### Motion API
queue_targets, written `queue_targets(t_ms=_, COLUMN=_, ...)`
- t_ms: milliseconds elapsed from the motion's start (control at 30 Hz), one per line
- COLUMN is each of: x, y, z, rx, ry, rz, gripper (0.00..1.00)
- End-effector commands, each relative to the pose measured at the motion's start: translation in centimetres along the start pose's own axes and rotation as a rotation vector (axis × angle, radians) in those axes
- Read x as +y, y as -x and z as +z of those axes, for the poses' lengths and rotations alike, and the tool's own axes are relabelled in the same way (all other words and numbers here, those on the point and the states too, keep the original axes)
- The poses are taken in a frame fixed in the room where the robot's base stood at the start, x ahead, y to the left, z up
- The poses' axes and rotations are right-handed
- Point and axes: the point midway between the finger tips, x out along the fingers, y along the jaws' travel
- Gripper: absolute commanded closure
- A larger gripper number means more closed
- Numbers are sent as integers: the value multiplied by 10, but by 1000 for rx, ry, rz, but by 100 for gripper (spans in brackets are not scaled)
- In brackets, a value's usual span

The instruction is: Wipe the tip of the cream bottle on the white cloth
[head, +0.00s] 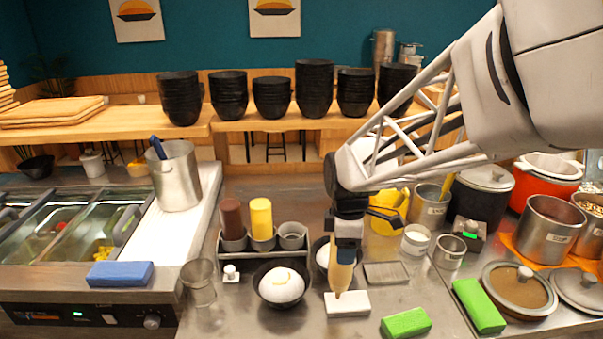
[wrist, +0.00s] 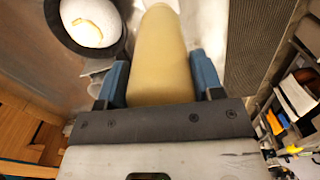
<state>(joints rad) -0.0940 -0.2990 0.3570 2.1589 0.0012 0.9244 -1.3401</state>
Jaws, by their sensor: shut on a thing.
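My gripper (head: 347,246) is shut on the cream bottle (head: 342,275), a pale yellow squeeze bottle held with its tip pointing down. In the head view the tip is at the white cloth (head: 348,304), a small white block-like pad on the steel counter. The tip seems to touch the cloth's top, but I cannot be sure. In the wrist view the bottle (wrist: 162,60) fills the space between the blue fingers (wrist: 163,80), and part of the white cloth (wrist: 160,5) shows beyond it.
A black bowl (head: 262,295) with a white mound stands left of the cloth. A second bowl sits behind the bottle. Green sponges (head: 406,322) lie to the right. A rack with a brown bottle (head: 232,217) and a yellow bottle (head: 261,217) stands behind left. A clear glass (head: 199,283) is farther left.

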Motion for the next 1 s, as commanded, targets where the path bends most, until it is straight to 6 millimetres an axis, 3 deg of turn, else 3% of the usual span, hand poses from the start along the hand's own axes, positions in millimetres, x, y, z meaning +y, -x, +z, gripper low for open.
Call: queue_targets(t_ms=1000, x=0, y=-6, z=0, rx=0, ry=0, rz=0, gripper=46)
